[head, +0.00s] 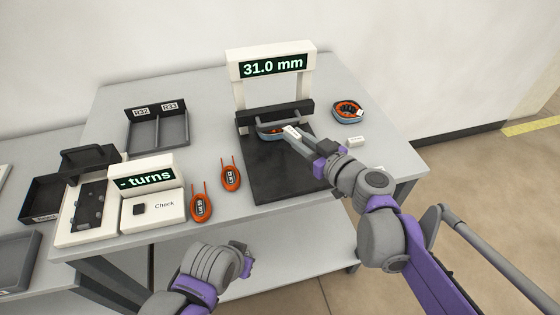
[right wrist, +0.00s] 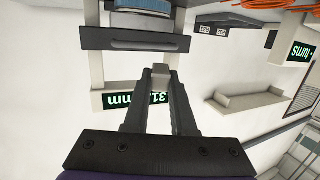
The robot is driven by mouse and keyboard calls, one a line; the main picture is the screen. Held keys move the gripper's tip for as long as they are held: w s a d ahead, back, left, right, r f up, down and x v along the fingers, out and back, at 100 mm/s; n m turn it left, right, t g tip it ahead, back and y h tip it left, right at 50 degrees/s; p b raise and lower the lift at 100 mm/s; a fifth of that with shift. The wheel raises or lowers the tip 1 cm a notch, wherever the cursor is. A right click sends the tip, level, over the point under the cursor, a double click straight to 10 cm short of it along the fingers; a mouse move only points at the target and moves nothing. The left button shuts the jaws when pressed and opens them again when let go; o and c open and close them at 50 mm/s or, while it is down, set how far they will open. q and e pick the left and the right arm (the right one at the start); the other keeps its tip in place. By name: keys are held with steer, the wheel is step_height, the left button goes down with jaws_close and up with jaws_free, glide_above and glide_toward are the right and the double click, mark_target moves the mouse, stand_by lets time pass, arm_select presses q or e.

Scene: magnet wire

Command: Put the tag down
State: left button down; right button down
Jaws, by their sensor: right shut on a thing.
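My right gripper (head: 297,136) is shut on a small white tag (head: 291,132). The tag also shows between the fingertips in the right wrist view (right wrist: 161,70). In the head view the tag is at the right side of a blue and orange coil (head: 268,133) at the gauge; I cannot tell whether they touch. The gauge (head: 239,92) is a white frame with a black crossbar and base, and its display reads 31.0 mm. The fingers of my left gripper do not show; only part of the left arm is visible at the bottom.
Another coil (head: 347,113) lies at the table's right, with a small white block (head: 356,141) nearby. Two orange labelled coils (head: 201,207) (head: 230,178) lie left of the gauge. A two-compartment tray (head: 157,131) and a turns counter (head: 146,174) stand further left.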

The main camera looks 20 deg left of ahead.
steer(key=shift+s+a+f, duration=0.1)
steer(key=shift+s+a, duration=0.15)
steer(key=shift+a, duration=0.1)
steer(key=b, duration=0.1)
glide_above(293, 170)
step_height(293, 170, down, 5)
steer(key=shift+f, duration=0.1)
steer(key=shift+f+b, duration=0.55)
steer(key=shift+f, duration=1.5)
steer(key=shift+f, duration=0.2)
steer(key=c, duration=0.7)
jaws_free()
steer(key=shift+r, duration=0.1)
steer(key=shift+c, duration=0.2)
